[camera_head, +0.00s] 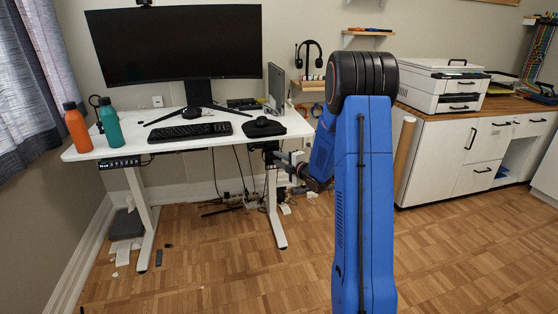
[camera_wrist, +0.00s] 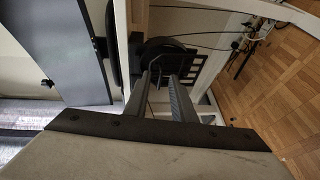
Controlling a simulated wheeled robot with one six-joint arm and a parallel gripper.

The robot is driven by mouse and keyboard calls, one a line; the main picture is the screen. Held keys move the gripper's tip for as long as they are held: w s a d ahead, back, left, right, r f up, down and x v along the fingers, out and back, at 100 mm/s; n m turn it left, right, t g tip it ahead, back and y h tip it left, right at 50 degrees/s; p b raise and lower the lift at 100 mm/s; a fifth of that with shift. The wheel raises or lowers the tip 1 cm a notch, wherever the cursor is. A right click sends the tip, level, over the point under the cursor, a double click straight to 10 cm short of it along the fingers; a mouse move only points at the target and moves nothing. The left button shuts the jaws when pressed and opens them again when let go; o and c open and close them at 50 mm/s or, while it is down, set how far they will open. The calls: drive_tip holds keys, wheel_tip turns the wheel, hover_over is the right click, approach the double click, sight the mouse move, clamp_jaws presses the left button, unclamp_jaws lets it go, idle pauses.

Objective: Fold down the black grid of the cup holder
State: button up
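The black cup holder (camera_wrist: 165,46) is at the right front edge of the white desk, with a dark round ring in the wrist view. Its black slotted grid (camera_wrist: 195,68) shows beside the ring, partly hidden by my fingers; I cannot tell its exact tilt. In the head view the cup holder (camera_head: 265,145) is small and dark below the desk top. My gripper (camera_wrist: 162,74) has its two fingers apart with a gap between them and nothing visible held. The fingertips overlap the holder in the wrist view; whether they touch it I cannot tell. My gripper (camera_head: 277,157) also shows beside the holder in the head view.
The white desk (camera_head: 175,146) carries a monitor (camera_head: 175,45), keyboard (camera_head: 190,132), laptop (camera_head: 276,90), and orange (camera_head: 77,128) and green (camera_head: 110,127) bottles. Cables hang below the desk near a white leg (camera_head: 275,210). Wooden floor (camera_head: 220,270) in front is mostly clear.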

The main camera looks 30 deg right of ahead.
drive_tip(key=shift+w, duration=0.1)
clamp_jaws()
idle(1.4)
